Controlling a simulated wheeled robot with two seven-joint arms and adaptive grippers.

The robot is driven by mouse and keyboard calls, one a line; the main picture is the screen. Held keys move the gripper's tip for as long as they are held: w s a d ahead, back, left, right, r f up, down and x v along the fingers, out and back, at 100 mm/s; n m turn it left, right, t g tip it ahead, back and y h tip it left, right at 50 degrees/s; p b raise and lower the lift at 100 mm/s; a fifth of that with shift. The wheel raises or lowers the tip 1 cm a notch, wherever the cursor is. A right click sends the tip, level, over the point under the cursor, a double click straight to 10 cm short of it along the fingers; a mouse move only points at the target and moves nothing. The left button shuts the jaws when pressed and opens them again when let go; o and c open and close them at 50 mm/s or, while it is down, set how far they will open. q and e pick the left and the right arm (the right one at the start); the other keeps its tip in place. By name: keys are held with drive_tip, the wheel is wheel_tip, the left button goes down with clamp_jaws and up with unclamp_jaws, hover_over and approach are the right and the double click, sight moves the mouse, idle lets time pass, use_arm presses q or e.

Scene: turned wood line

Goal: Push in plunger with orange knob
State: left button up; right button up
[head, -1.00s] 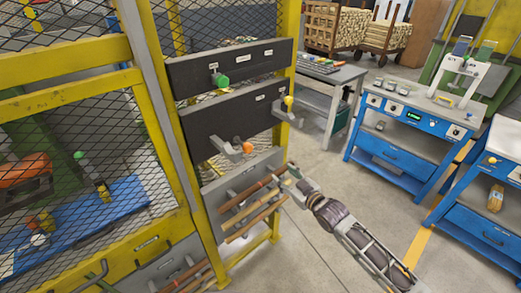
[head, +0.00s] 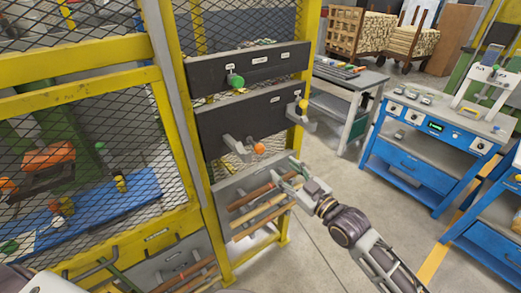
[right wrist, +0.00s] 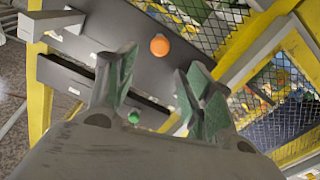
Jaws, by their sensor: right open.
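The orange knob (head: 259,149) sits at the end of a plunger on the dark panel (head: 215,124) of the yellow frame. It also shows in the right wrist view (right wrist: 159,45), beyond and between my fingertips. My right gripper (head: 290,178) is below and to the right of the knob in the head view, in front of the rack of wooden rods. In the right wrist view its green-padded fingers (right wrist: 160,95) are apart with nothing between them. My left gripper does not show.
A green knob (head: 236,81) is on the upper panel, and a yellow knob (head: 303,104) is at the right of the lower one. Wooden rods (head: 258,206) lie below.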

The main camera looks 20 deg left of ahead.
sight(262, 151)
drive_tip(key=shift+w, duration=0.1)
drive_tip(key=shift+p+x, duration=1.05)
drive_tip(key=shift+x, duration=5.8)
drive_tip(key=shift+c, duration=0.3)
clamp_jaws()
